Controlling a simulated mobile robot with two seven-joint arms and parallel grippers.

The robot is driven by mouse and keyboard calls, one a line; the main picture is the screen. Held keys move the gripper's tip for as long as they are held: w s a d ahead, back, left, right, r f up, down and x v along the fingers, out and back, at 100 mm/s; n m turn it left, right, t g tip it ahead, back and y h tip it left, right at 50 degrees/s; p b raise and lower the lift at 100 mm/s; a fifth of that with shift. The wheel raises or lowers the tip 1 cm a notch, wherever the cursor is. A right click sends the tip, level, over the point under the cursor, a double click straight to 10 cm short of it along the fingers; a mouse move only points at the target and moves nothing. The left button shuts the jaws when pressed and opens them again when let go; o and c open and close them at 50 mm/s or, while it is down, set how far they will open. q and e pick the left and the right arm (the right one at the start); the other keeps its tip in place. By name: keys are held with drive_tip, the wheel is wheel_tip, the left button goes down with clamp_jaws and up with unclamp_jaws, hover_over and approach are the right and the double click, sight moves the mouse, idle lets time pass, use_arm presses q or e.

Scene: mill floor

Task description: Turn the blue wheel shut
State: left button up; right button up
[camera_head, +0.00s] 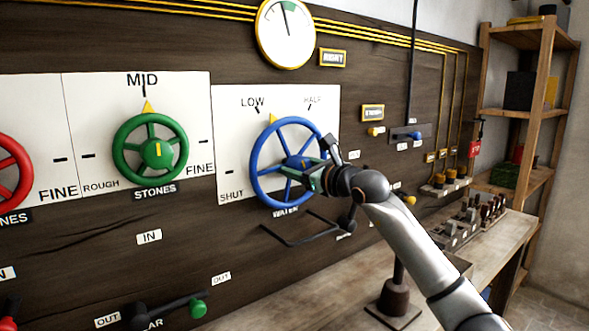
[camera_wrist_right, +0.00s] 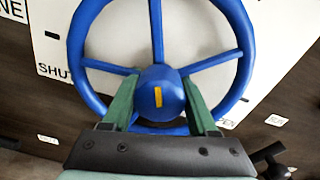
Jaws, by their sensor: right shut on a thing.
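The blue wheel (camera_head: 254,170) is mounted on a white plate on the dark wall panel, above the WATER label. The plate reads SHUT at lower left, LOW at upper left and HALF at upper right. A yellow pointer (camera_head: 272,118) at the wheel's top stands just right of LOW. My right gripper (camera_head: 318,172) is at the wheel's middle. In the right wrist view its green fingers sit on both sides of the blue hub (camera_wrist_right: 160,92), shut on it. The hub has a yellow mark. My left gripper is not in view.
A green wheel (camera_head: 121,160) and part of a red wheel (camera_head: 20,165) are to the left. A gauge (camera_head: 285,34) hangs above. A black lever with a green knob (camera_head: 198,308) is low on the panel. A wooden bench (camera_head: 500,245) and shelves (camera_head: 540,110) stand at right.

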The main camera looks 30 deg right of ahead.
drive_tip(key=n, duration=0.2)
drive_tip(key=shift+n, duration=0.4)
drive_tip(key=n+b, duration=0.1)
drive_tip(key=n, duration=0.1)
drive_tip(key=shift+n, duration=0.4)
drive_tip(key=n, duration=0.4)
drive_tip(key=shift+n, duration=1.6)
drive_tip(key=o, duration=1.4)
drive_tip(key=shift+c, duration=0.2)
drive_tip(key=shift+s, duration=0.1)
